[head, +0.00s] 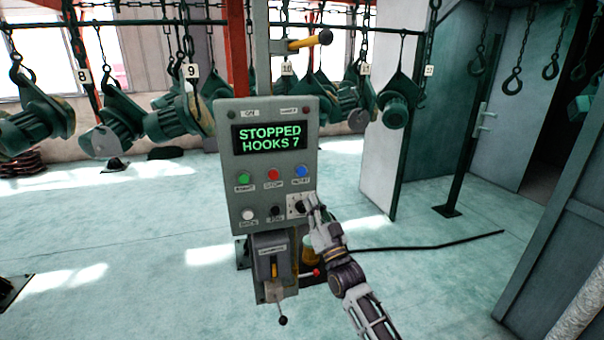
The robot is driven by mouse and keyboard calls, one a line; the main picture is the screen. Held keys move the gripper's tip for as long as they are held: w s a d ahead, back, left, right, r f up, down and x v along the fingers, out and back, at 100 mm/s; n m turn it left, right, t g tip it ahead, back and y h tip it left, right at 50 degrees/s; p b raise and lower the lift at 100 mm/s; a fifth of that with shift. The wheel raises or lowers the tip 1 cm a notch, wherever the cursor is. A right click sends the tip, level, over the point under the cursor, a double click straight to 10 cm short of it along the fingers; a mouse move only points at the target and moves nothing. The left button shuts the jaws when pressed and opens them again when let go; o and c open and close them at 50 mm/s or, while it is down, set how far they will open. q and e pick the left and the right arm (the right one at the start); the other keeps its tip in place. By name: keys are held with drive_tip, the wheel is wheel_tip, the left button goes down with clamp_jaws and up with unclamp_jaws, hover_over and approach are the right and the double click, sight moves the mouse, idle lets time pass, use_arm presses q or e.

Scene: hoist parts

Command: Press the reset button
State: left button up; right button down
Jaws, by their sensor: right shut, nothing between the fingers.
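A grey control panel (226,150) stands upright in the middle of the head view. Its screen (269,136) reads "STOPPED HOOKS 7". Below the screen are a green button (244,178), a red button (273,174) and a blue button (301,171); the blue one's small label looks like "RESET". A lower row has a white button (248,214), a dark control (275,211) and a black knob (298,207) on a pale plate. My right gripper (312,203) is shut and empty, its tips by the panel's lower right, below the blue button. Contact cannot be told. My left gripper is out of view.
A lever box (272,260) hangs below the panel. A yellow-handled lever (310,41) sticks out above it. Green hoists (395,100) hang on chains behind. A dark cable (430,246) runs over the floor to the right. Open floor lies left of the panel.

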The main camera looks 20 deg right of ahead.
sight(302, 171)
drive_tip(key=s+r+m+t, duration=0.2)
drive_tip(key=s+r+m, duration=0.1)
drive_tip(key=r, duration=0.3)
drive_tip(key=shift+s+d+m+t+h, duration=0.3)
drive_tip(key=shift+s+d+m+t, duration=0.05)
drive_tip(key=shift+d+m+t, duration=0.05)
drive_tip(key=shift+w, duration=0.15)
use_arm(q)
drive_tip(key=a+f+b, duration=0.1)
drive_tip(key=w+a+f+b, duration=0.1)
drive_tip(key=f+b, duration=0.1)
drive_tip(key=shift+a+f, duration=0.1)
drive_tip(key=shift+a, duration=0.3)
use_arm(e)
drive_tip(key=w, duration=0.8)
drive_tip(key=shift+w, duration=0.25)
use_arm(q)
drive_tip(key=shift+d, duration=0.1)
